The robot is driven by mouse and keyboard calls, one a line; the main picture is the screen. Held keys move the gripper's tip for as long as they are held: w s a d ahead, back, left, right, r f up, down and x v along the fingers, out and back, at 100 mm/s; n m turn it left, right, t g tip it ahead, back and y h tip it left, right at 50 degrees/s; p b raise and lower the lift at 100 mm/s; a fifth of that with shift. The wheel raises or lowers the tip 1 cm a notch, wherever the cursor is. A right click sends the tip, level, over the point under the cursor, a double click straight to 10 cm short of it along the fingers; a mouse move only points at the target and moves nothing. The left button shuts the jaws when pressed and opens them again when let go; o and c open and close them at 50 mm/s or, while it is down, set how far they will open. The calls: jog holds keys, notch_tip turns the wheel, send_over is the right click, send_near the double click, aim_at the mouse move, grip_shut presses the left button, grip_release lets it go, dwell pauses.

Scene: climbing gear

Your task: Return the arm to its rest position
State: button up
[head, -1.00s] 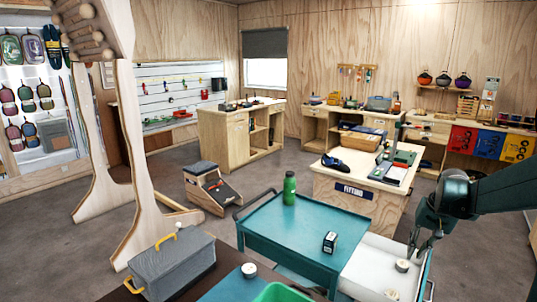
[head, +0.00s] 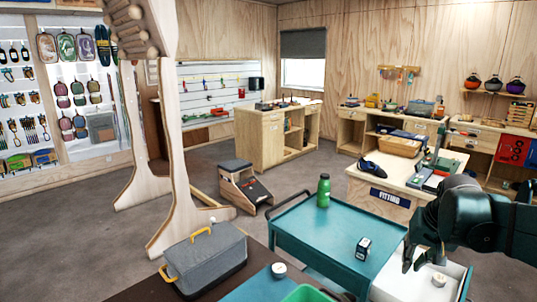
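My dark green arm comes in from the right edge in the head view. My gripper (head: 414,266) points down at the lower right, in front of the white tray surface (head: 394,287) beside the teal cart top. Its fingers look apart, with nothing visible between them. A small white round item (head: 438,280) is just right of the fingers in the picture and looks separate from them.
The teal cart (head: 320,238) carries a green bottle (head: 323,190) and a small dark box (head: 363,248). A grey case with yellow handles (head: 205,262) and a white roll (head: 279,269) are nearer. A wooden fitting counter (head: 385,197) stands behind. Open floor lies left.

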jog(key=s+a+f+n+t, duration=0.1)
jog(key=s+a+n+t, duration=0.2)
jog(key=s+a, duration=1.3)
jog(key=shift+s+a+f+n, duration=0.2)
jog(key=shift+a+n, duration=0.4)
jog(key=shift+a, duration=1.25)
